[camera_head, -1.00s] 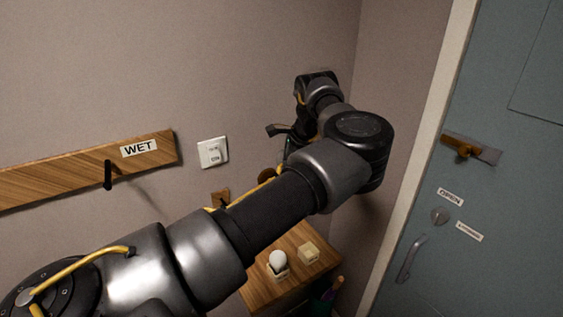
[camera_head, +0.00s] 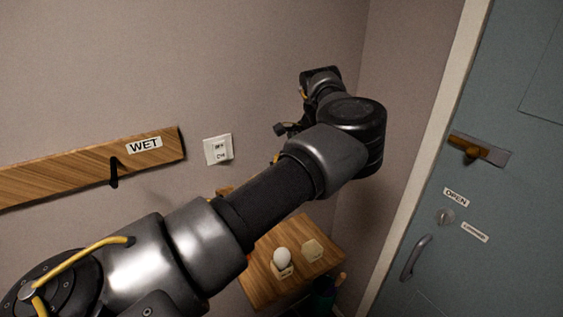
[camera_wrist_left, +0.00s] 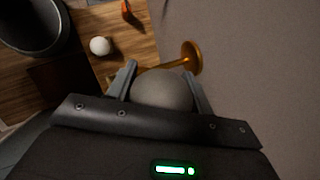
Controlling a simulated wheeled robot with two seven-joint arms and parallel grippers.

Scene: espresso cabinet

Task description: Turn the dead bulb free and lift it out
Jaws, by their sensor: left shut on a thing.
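In the left wrist view my left gripper (camera_wrist_left: 160,70) is shut on a dull grey round bulb (camera_wrist_left: 162,91), with one finger on each side of it. A brass wall lamp (camera_wrist_left: 191,57) shows just beyond the bulb, its arm running behind it. I cannot tell whether the bulb is still joined to the lamp. In the head view my left arm crosses the picture and the gripper (camera_head: 287,129) is small, dark and partly hidden; the bulb there is hidden. A white bulb (camera_head: 281,257) sits in a small wooden holder on the table. My right gripper is not in view.
A white wall switch (camera_head: 218,149) and a wooden rail with a hook (camera_head: 60,177) are on the wall. A blue door (camera_head: 510,190) stands right.

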